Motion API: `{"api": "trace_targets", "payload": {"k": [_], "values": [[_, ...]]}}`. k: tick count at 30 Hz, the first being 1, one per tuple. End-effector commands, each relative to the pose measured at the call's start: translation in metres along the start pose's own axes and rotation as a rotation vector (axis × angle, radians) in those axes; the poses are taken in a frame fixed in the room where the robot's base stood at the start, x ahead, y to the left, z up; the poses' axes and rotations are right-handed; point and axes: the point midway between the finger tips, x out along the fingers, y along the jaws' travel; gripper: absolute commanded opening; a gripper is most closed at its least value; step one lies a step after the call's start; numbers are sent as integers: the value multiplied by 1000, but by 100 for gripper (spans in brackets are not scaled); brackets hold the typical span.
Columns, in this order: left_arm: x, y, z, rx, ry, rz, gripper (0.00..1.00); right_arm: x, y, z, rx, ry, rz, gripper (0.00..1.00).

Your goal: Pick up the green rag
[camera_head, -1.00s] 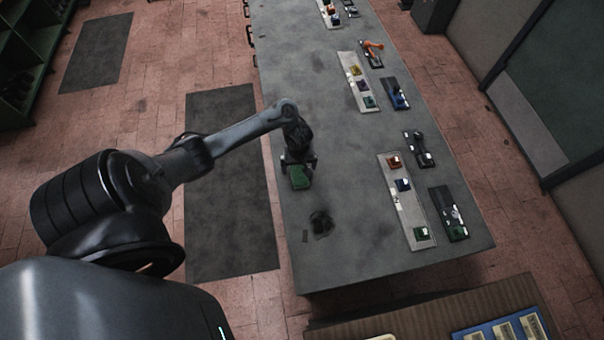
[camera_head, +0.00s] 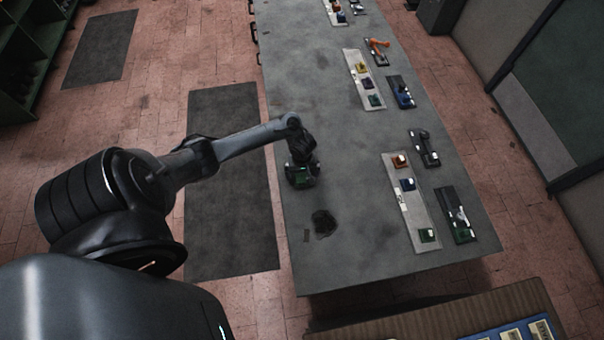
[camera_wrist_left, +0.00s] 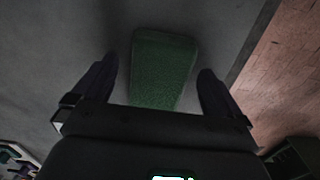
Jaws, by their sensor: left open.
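The green rag (camera_wrist_left: 163,68) lies on the grey table, close to its left edge. In the head view only a small part of the rag (camera_head: 305,182) shows, as my left gripper (camera_head: 302,176) covers most of it. In the left wrist view my left gripper (camera_wrist_left: 158,85) is open, with one dark finger on each side of the rag. The rag sits between and beyond the fingers, and I see no finger closed on it. Its near end is hidden by the gripper body. My right gripper is not in view.
The grey table (camera_head: 370,225) is bare around the rag, apart from a dark patch (camera_head: 323,222) nearer its front edge. Pale trays (camera_head: 412,205) with coloured blocks and several dark stands line the right side. A wooden bench (camera_head: 450,315) stands at the front.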

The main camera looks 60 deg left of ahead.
Motion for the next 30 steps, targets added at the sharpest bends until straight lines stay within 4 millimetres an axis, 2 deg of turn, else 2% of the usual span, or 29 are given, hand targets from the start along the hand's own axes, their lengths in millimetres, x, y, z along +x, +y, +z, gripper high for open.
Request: {"api": "trace_targets", "payload": {"k": [1, 2, 13, 23, 30], "values": [[0, 0, 0, 0, 0, 0, 100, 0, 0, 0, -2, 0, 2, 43], [0, 0, 0, 0, 0, 0, 95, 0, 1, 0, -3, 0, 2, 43], [0, 0, 0, 0, 0, 0, 40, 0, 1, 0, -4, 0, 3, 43], [-3, 0, 0, 0, 0, 1, 40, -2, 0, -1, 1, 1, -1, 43], [-22, 1, 0, 0, 0, 2, 40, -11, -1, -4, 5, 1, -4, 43]]}}
